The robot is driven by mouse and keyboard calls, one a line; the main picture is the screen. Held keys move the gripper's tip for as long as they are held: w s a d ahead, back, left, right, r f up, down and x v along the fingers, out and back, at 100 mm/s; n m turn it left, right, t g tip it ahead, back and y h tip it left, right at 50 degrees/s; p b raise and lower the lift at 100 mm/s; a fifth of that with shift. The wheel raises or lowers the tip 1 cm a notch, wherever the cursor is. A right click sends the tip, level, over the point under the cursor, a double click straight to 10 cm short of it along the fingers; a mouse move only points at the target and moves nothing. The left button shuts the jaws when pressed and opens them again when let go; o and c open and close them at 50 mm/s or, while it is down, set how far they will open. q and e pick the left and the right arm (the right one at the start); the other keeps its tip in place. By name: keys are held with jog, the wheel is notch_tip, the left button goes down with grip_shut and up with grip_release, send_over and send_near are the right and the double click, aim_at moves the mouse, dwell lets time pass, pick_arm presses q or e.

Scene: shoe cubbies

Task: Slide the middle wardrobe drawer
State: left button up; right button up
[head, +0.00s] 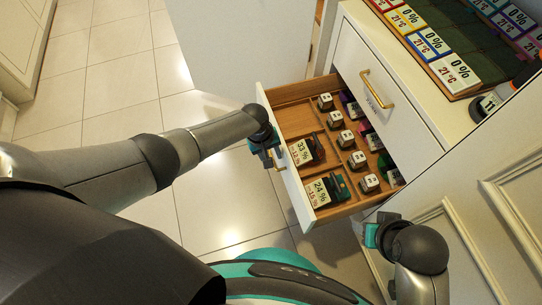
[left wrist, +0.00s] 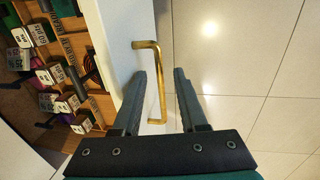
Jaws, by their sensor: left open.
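A white-fronted wooden drawer (head: 291,184), below a shut upper drawer, stands pulled out with its contents showing. Its brass handle (left wrist: 160,90) is on the outer face and is mostly hidden by my gripper in the head view. My left gripper (head: 271,157) is at the drawer front. In the left wrist view the fingers (left wrist: 161,72) are apart, with the handle's bar between them; I cannot tell whether they touch it. My right gripper (head: 371,235) is beside the cabinet, right of the drawer's near corner; its fingers are not clear.
The drawer holds several small boxes (head: 347,139) and labelled packs (head: 320,192) between wooden dividers. The upper drawer has a brass handle (head: 375,88). Labelled cards and a dark tray (head: 446,40) lie on the cabinet top. The tiled floor (head: 120,82) at left is clear.

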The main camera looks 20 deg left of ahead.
dwell(0.3)
pick_arm(q)
grip_shut()
dwell(1.3)
